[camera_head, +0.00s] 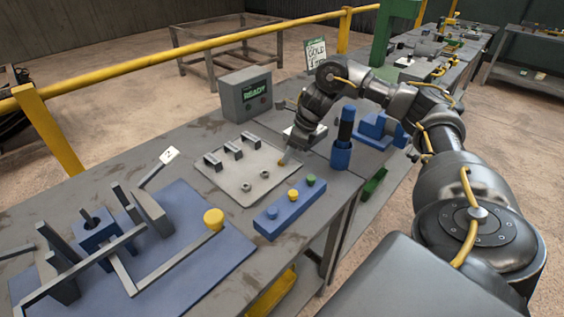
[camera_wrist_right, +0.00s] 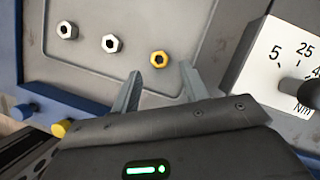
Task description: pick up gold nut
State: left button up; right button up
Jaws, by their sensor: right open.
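The gold nut (camera_wrist_right: 160,59) lies on the grey tray (camera_wrist_right: 180,25), at the end of a row with two silver nuts (camera_wrist_right: 109,43). In the head view the gold nut (camera_head: 281,162) is a small spot beside my right fingertips. My right gripper (camera_wrist_right: 160,85) is open and empty, its two fingers pointing at the gold nut from just short of it. In the head view the right gripper (camera_head: 290,157) is low over the right side of the tray (camera_head: 232,170). My left gripper is not in view.
A blue block with coloured buttons (camera_head: 290,207) lies in front of the tray. A blue-and-black cylinder tool (camera_head: 342,150) stands to the right. A dial marked Nm (camera_wrist_right: 283,60) is close to the right finger. A grey box reading READY (camera_head: 247,95) stands behind.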

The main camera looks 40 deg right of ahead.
aim_at(280, 164)
jog(key=x, duration=0.3)
jog(key=shift+w+f, duration=0.1)
jog(key=shift+w, duration=0.1)
jog(key=c, duration=0.8)
jog(key=shift+c, duration=0.2)
